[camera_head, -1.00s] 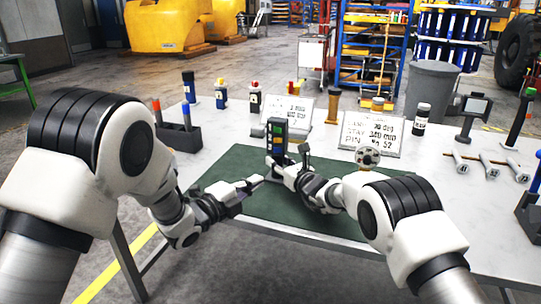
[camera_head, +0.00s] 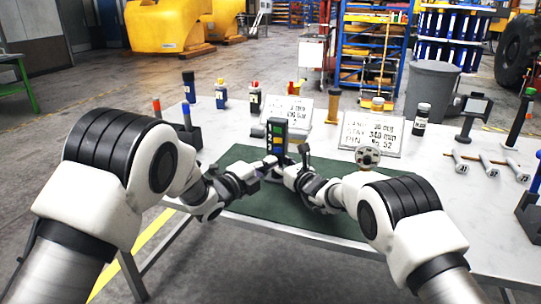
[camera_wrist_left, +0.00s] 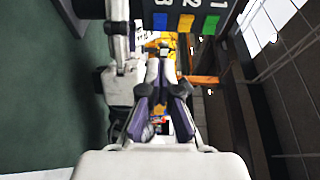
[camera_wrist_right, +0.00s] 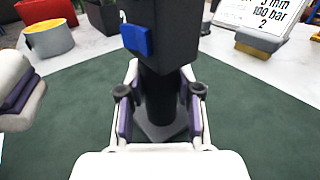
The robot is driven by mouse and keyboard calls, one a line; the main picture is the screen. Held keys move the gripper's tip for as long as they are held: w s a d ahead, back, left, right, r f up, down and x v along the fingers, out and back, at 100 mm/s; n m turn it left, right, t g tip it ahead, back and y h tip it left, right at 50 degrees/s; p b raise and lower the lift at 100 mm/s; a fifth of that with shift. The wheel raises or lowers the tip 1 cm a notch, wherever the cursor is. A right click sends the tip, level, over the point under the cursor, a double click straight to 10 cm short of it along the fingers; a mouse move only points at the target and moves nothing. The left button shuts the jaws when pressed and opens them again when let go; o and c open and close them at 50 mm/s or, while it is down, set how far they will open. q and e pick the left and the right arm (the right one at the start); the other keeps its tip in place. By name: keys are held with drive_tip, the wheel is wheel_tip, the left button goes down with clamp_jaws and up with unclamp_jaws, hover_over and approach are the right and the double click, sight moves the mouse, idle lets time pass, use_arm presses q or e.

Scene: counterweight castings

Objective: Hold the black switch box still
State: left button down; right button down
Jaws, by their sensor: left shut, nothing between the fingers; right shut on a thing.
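The black switch box (camera_head: 277,133) stands upright on its post at the back of the green mat, with coloured buttons on its front. In the left wrist view its numbered button face (camera_wrist_left: 185,14) fills the top edge. My right gripper (camera_wrist_right: 160,92) is shut around the dark post below the box; the square foot shows behind it. My left gripper (camera_head: 266,167) is shut and empty, its fingertips close to the front of the box, below the buttons in the left wrist view (camera_wrist_left: 158,50). I cannot tell whether they touch the box.
The green mat (camera_head: 255,204) is bare in front of the box. Two printed sign plates (camera_head: 290,112) (camera_head: 372,134) stand behind. A dark holder (camera_head: 186,134) with coloured handles is at left; bottles (camera_head: 254,98) line the back. Several pale pins (camera_head: 488,165) lie at right.

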use_arm(q)
drive_tip(key=w, duration=0.5)
drive_tip(key=shift+d, duration=0.25)
drive_tip(key=shift+w+a+m+g+h, duration=0.15)
drive_tip(key=shift+w+m+g+h, duration=0.15)
drive_tip(key=shift+s, duration=0.35)
approach(277, 150)
drive_tip(key=w+a+v, duration=0.1)
drive_tip(key=v, duration=0.5)
